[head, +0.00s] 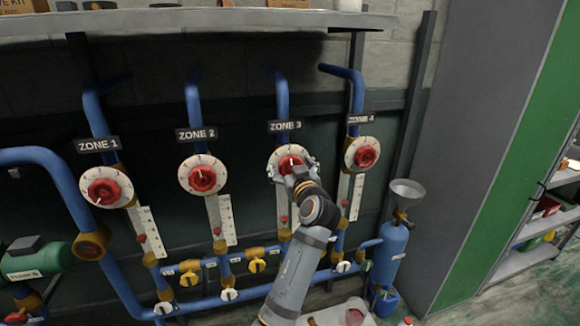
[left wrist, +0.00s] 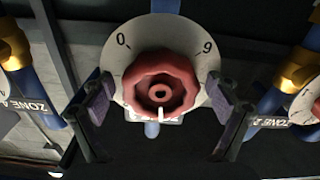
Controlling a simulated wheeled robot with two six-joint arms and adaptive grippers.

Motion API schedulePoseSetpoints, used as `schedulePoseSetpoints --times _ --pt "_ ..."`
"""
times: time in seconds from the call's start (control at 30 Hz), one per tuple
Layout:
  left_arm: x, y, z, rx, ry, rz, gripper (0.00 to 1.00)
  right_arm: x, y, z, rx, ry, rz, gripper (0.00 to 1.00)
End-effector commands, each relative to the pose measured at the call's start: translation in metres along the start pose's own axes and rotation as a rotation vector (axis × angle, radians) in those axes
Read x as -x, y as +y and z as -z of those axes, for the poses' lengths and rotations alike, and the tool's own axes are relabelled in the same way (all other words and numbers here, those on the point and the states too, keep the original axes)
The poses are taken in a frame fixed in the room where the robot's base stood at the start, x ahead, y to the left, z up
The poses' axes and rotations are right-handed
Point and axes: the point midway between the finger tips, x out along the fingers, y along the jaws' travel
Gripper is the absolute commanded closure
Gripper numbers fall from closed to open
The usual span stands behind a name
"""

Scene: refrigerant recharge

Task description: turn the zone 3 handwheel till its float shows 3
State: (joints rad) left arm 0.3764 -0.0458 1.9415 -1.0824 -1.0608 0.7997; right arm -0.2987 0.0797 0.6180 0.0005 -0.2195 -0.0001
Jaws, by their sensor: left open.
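The red zone 3 handwheel (head: 289,163) sits on a round white dial under the ZONE 3 label (head: 285,126). My left gripper (head: 291,169) is at this wheel, its fingers spread to either side. In the left wrist view the handwheel (left wrist: 160,82) lies between the open fingers of the left gripper (left wrist: 163,108), with gaps visible beside it. That view is upside down; 0 and 6 show on the dial, and a white mark is at the wheel's rim. The zone 3 float (head: 284,219) is a small red piece low on its gauge, which my arm partly hides; its reading is too small to tell.
Handwheels for zone 1 (head: 103,189), zone 2 (head: 202,177) and zone 4 (head: 365,154) stand alongside on blue pipes. Yellow valves (head: 257,265) sit below. A blue cylinder (head: 391,250) with a funnel (head: 406,192) stands right. A shelf edge (head: 200,22) runs above.

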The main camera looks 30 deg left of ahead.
Motion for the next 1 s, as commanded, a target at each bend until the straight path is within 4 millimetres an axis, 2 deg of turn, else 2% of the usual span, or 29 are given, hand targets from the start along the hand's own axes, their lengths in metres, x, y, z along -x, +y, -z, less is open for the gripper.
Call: schedulePoseSetpoints --times 0.3,0.43,0.6,1.0 --pt "0.0 0.008 0.065 0.006 0.004 -0.001 0.12 0.0 0.0 0.0 0.0 0.0 0.0 0.12" --pt "0.0 0.011 0.086 0.003 0.003 0.0 0.12 0.0 0.0 0.0 0.001 0.0 0.0 0.12" --pt "0.0 0.012 0.096 0.001 0.0 -0.001 0.12 0.0 0.0 0.0 0.001 0.0 0.0 0.12" --pt "0.0 0.012 0.097 0.0 0.0 0.0 0.12 0.0 0.0 0.0 0.001 0.0 0.0 0.12"
